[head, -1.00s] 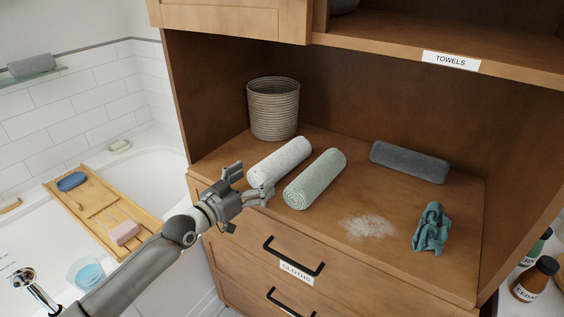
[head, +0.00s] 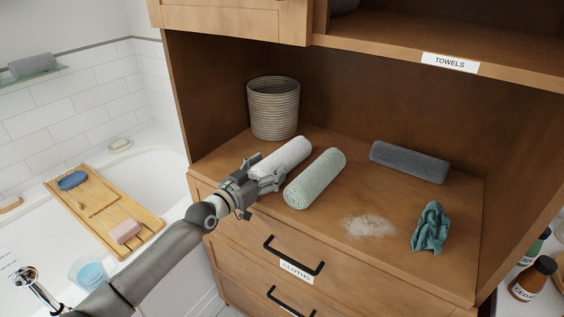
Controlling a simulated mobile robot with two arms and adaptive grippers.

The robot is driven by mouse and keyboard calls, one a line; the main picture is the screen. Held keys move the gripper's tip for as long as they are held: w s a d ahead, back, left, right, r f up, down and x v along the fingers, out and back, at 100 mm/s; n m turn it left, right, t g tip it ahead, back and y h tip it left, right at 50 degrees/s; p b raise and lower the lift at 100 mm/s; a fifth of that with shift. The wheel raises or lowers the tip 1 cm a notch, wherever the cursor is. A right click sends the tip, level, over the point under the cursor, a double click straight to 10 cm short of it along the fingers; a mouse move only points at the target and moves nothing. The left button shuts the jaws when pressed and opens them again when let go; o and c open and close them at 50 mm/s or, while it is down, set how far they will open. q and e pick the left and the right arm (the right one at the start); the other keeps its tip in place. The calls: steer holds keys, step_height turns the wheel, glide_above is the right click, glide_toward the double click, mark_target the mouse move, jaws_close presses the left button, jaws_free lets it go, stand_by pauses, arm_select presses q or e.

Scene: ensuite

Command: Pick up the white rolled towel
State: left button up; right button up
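The white rolled towel (head: 286,155) lies on the wooden cabinet top, its far end pointing up and right. My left gripper (head: 267,170) is at the towel's near end, with one finger on each side of it. The fingers are spread about as wide as the roll, and I cannot tell whether they touch it. The gripper hides the near end of the towel. My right gripper is not in the head view.
A green rolled towel (head: 315,178) lies close to the right of the white one. A woven basket (head: 273,108) stands behind. A grey roll (head: 410,161), a crumpled teal cloth (head: 431,228) and a powder patch (head: 369,226) are farther right. A shelf (head: 450,50) overhangs the back.

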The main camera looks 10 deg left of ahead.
arm_select(q)
steer(key=c, duration=0.3)
steer(key=shift+r, duration=0.15)
